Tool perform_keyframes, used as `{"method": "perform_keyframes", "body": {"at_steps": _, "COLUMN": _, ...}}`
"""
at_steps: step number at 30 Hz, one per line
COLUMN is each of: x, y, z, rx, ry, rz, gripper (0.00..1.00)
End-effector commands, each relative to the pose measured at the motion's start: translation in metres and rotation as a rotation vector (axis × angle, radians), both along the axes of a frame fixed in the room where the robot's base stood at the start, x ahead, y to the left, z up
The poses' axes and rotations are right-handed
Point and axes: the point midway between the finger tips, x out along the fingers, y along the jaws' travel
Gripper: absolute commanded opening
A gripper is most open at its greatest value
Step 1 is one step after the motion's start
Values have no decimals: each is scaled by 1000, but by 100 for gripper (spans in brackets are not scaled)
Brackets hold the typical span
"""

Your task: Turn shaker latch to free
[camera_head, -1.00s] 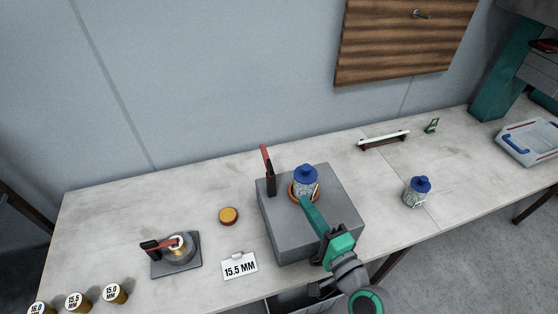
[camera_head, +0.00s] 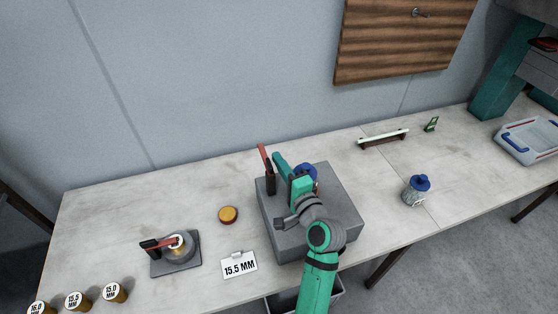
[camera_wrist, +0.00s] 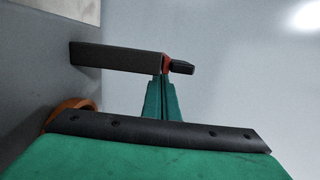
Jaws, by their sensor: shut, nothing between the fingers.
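The shaker is a grey box (camera_head: 322,182) on the table. A blue-lidded jar (camera_head: 306,172) stands on its top, mostly hidden behind my arm. The latch (camera_head: 266,166), a red-tipped lever on a dark post, stands upright at the box's back left corner; the wrist view shows its dark post (camera_wrist: 118,58) and a bit of red. My gripper (camera_head: 277,159) is shut and empty, its green fingers just right of the latch. In the wrist view the fingertips (camera_wrist: 162,80) overlap the latch's red part; I cannot tell whether they touch.
A second blue-lidded jar (camera_head: 417,190) stands to the right. Left are an orange-yellow button (camera_head: 228,215), a dark fixture with a red handle (camera_head: 176,252) and several size-marked cylinders. A "15.5 MM" sign (camera_head: 239,265) stands in front. A blue wall is behind.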

Motion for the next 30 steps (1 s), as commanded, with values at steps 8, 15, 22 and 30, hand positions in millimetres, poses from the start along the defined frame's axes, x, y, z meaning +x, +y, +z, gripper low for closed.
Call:
{"method": "perform_keyframes", "body": {"at_steps": 8, "x": 5, "y": 1, "z": 0, "rx": -1, "ry": 0, "rz": -1, "gripper": 0}}
{"method": "perform_keyframes", "body": {"at_steps": 15, "x": 5, "y": 4, "z": 0, "rx": -1, "ry": 0, "rz": 9, "gripper": 0}}
{"method": "perform_keyframes", "body": {"at_steps": 22, "x": 4, "y": 16, "z": 0, "rx": 0, "ry": 1, "rz": 78, "gripper": 0}}
{"method": "perform_keyframes", "body": {"at_steps": 30, "x": 4, "y": 19, "z": 0, "rx": 0, "ry": 1, "rz": 80, "gripper": 0}}
